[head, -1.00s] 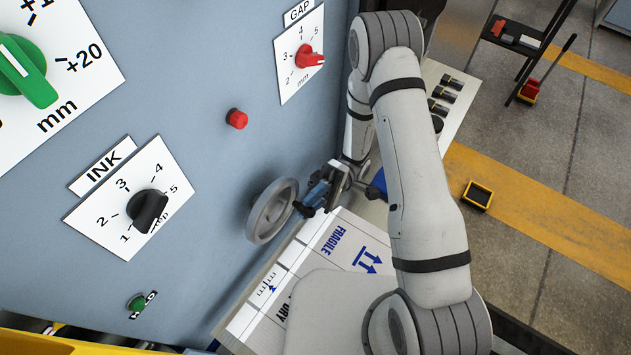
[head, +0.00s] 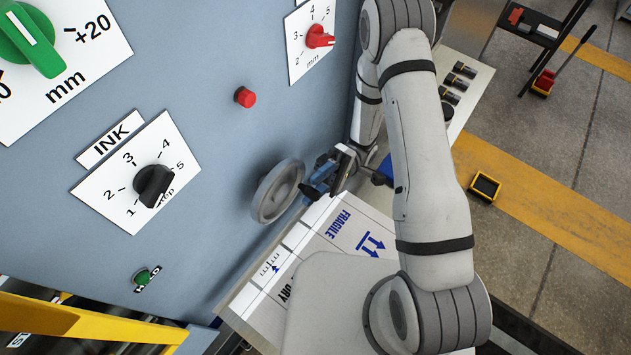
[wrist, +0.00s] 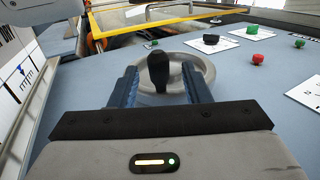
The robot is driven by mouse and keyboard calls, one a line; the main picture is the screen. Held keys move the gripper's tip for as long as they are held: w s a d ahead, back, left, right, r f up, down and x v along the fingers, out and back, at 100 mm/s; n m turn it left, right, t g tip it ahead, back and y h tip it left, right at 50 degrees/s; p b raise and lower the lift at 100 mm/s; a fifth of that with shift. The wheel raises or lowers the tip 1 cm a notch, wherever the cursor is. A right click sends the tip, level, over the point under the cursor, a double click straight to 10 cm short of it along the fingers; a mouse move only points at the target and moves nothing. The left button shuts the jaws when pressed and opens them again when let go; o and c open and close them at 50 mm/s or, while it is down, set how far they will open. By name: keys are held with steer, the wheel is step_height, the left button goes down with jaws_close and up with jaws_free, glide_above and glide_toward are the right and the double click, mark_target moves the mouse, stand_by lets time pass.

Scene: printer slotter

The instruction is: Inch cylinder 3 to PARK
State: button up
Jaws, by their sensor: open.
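A grey handwheel (head: 277,191) stands out from the machine's blue-grey front panel in the head view; it also shows in the wrist view (wrist: 203,68). A black knob-like handle (wrist: 158,70) sticks out from the wheel toward the wrist camera. My gripper (head: 318,187) is open at the wheel's right side. In the wrist view its two blue fingers (wrist: 158,80) lie to either side of the black handle, with gaps showing; contact cannot be told. No PARK mark or cylinder number is readable.
The panel carries an INK dial (head: 154,186), a red button (head: 245,97), a red GAP knob (head: 320,36) and a green knob (head: 141,277). A printed carton (head: 330,240) lies below my gripper. A yellow guard (head: 80,318) stands at lower left.

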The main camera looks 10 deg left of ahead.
step_height(320, 180, up, 10)
steer(key=p, duration=0.9)
steer(key=shift+s+a, duration=0.1)
steer(key=shift+s, duration=0.05)
